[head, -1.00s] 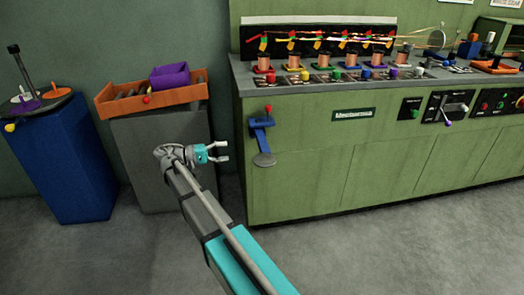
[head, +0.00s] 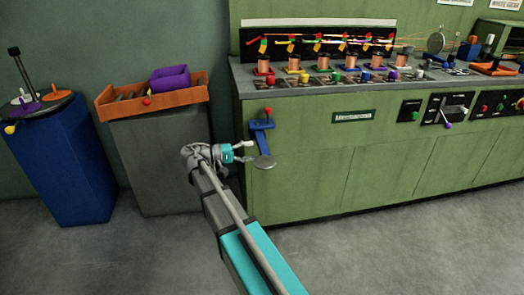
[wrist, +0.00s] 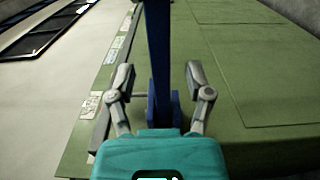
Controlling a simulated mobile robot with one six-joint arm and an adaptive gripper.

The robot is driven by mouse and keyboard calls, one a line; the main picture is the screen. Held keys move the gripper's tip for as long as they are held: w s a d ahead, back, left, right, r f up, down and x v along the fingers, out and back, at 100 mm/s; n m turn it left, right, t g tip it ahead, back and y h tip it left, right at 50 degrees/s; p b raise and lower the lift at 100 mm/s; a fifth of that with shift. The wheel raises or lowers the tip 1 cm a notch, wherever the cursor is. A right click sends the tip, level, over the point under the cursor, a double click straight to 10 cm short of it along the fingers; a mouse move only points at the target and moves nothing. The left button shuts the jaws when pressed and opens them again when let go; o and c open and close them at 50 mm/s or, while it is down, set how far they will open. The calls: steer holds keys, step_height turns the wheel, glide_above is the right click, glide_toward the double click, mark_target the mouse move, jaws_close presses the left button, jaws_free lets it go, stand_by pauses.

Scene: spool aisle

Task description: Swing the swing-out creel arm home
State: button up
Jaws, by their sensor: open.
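The swing-out creel arm (head: 259,140) is a blue bracket on the left end of the green machine's front, with a red knob (head: 268,111) at its top and a grey disc (head: 265,162) at its lower end. My gripper (head: 248,151) is at the bracket's left side, close to the blue part. In the wrist view the blue bar (wrist: 158,50) runs up between the two spread fingers of my gripper (wrist: 160,76). The fingers are open; I cannot tell whether either touches the bar.
The green machine (head: 340,165) has several copper spools and taut threads on top. A grey cabinet (head: 160,165) with an orange tray (head: 125,106) and a blue cabinet (head: 60,165) stand to the left. The floor in front is clear.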

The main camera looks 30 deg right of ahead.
mark_target(263, 150)
steer(key=shift+x, duration=2.6)
jaws_close()
steer(key=shift+a, duration=0.1)
